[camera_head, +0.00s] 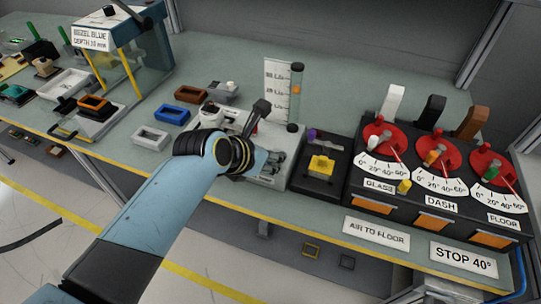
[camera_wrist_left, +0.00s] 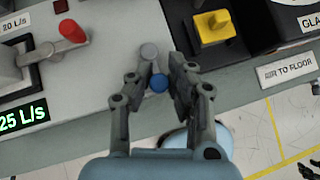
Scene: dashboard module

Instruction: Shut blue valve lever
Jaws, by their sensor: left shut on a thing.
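The blue valve lever shows in the left wrist view as a short grey bar with a round blue end (camera_wrist_left: 158,83) and a grey round pivot (camera_wrist_left: 149,50), on a pale grey panel near its front edge. My left gripper (camera_wrist_left: 162,68) has one finger on each side of the lever and is shut on it. In the head view my left gripper (camera_head: 272,165) is low over the pale module (camera_head: 270,181), and the hand and arm hide the lever there.
A red-tipped lever (camera_wrist_left: 72,32) and a green "25 L/s" display (camera_wrist_left: 24,119) are left of the gripper. A yellow block (camera_head: 321,164) on a black unit stands to the right, before the red dials (camera_head: 380,135). A clear gauge tube (camera_head: 295,95) stands behind.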

